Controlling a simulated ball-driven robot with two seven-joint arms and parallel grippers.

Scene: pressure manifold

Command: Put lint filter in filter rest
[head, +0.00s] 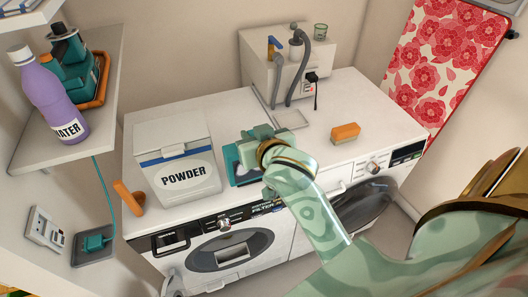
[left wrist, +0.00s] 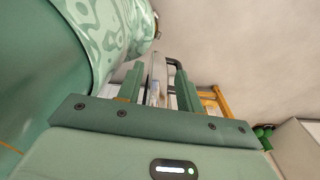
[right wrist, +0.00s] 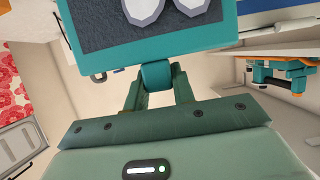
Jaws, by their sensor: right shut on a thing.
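The lint filter is a teal frame (head: 232,168) beside the powder box in the head view, partly hidden by my right gripper (head: 262,143). In the right wrist view the filter (right wrist: 150,30) shows dark mesh with pale lumps on it. My right gripper (right wrist: 157,92) is shut on its teal tab and holds it above the white machine tops. A shallow grey tray (head: 291,119) behind and right of the gripper looks like the filter rest; its middle looks bare. My left gripper (left wrist: 158,80) has its fingers apart and seems empty; it is not visible in the head view.
A white powder box (head: 178,165) stands left of the filter. An orange brush (head: 345,132) lies to the right. A shelf (head: 45,135) holds a purple bottle (head: 58,100). The right machine top has free room.

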